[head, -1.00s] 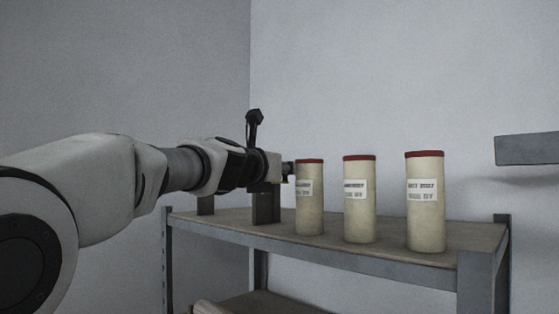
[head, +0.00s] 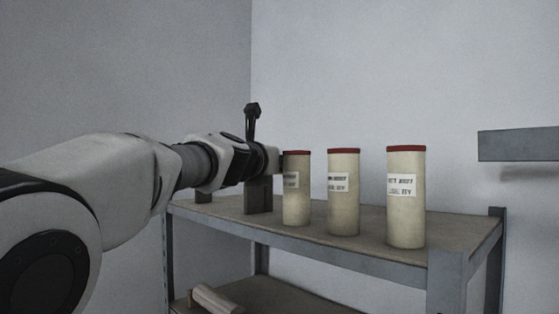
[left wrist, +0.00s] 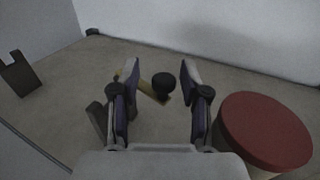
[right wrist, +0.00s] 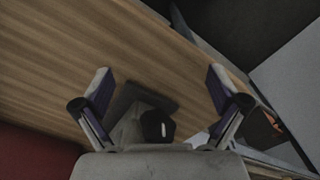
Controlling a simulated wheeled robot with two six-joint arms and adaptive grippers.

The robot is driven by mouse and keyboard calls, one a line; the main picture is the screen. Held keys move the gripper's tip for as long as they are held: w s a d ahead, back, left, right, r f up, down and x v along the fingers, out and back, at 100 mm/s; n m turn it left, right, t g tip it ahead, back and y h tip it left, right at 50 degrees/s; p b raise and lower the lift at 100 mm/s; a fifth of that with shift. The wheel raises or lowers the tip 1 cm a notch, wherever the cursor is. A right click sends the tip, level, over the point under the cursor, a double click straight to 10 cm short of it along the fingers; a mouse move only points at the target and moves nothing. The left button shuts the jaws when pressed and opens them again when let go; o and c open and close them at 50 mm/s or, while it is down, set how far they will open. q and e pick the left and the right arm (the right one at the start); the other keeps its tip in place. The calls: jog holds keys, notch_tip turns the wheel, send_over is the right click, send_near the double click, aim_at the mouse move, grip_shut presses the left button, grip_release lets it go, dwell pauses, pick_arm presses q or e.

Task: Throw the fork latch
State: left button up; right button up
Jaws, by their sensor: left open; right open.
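My left arm reaches in from the left in the head view. Its gripper (head: 276,158) is over the shelf, beside the leftmost canister and partly hidden. In the left wrist view the left gripper (left wrist: 160,75) is open, with a round black knob (left wrist: 163,82) in the gap between its fingers, not gripped. A yellowish bar (left wrist: 151,92) runs beside the knob. A dark notched bracket, likely the fork (left wrist: 20,74), stands apart to the left. My right gripper (right wrist: 158,80) is open in its wrist view, above a grey piece with a black end (right wrist: 153,126).
Three cream canisters with red lids (head: 297,190) (head: 343,195) (head: 405,200) stand on the shelf (head: 370,240). One red lid (left wrist: 265,130) is close to the left gripper's right finger. A striped wooden surface (right wrist: 60,60) lies under the right gripper. A grey ledge (head: 515,145) is at right.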

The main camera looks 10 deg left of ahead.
pick_arm(q)
jog(key=shift+a, duration=0.2)
jog(key=shift+d+r, duration=0.25)
jog(key=shift+r, duration=0.3)
jog(key=r, duration=0.7)
jog(key=shift+w+a, duration=0.1)
jog(key=shift+a, duration=0.1)
jog(key=shift+w+d+r, duration=0.1)
jog(key=shift+r, duration=0.45)
jog(key=shift+a+r, duration=0.2)
jog(key=shift+r, duration=0.1)
jog(key=shift+r, duration=0.1)
